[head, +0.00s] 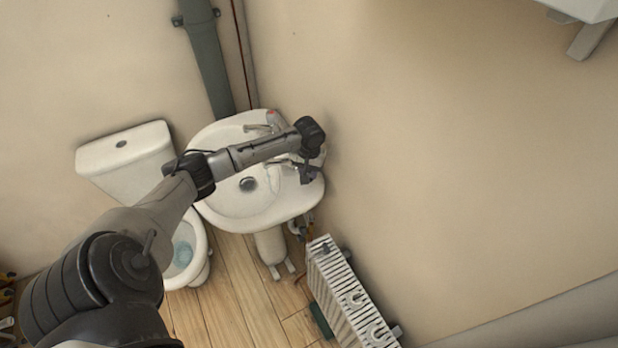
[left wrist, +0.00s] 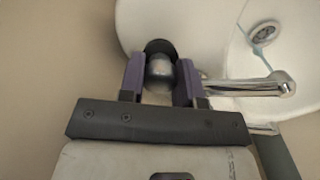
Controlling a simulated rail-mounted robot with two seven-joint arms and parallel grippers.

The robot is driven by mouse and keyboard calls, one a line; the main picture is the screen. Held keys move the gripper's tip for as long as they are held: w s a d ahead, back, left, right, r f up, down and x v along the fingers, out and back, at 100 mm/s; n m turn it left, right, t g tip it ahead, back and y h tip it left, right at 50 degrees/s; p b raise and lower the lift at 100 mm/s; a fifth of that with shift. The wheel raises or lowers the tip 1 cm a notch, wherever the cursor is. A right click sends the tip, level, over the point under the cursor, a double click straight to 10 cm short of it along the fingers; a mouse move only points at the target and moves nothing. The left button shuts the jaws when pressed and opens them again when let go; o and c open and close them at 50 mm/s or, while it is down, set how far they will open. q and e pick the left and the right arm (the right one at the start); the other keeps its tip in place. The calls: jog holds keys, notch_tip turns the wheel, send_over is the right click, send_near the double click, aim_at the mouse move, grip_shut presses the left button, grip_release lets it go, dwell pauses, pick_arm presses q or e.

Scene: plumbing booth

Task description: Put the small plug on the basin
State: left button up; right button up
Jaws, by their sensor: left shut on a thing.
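The white basin (head: 225,212) hangs in the corner, with a dark drain hole (head: 248,184) in its bowl. Its rim also shows in the left wrist view (left wrist: 205,35). My left gripper (head: 308,174) is over the basin's right side, near the wall. In the left wrist view its purple-sided fingers (left wrist: 160,78) are shut on a small rounded grey metal plug (left wrist: 160,70) with a dark end. The plug appears over or beside the basin's edge; I cannot tell whether it touches. In the head view the plug cannot be made out. My right gripper is not in view.
A chrome tap (left wrist: 265,86) reaches over the bowl close to the left gripper. A toilet (head: 125,150) stands left of the basin. A white radiator (head: 345,290) is at the lower right. A grey pipe (head: 207,60) runs up behind the basin. Wooden floor shows below.

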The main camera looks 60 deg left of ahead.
pick_arm(q)
notch_tip(320, 180, down, 3)
jog(key=shift+f+b, duration=0.1)
jog(key=shift+b, duration=0.2)
jog(key=shift+f, duration=0.15)
jog(key=o, duration=0.9)
jog(key=shift+o, duration=0.2)
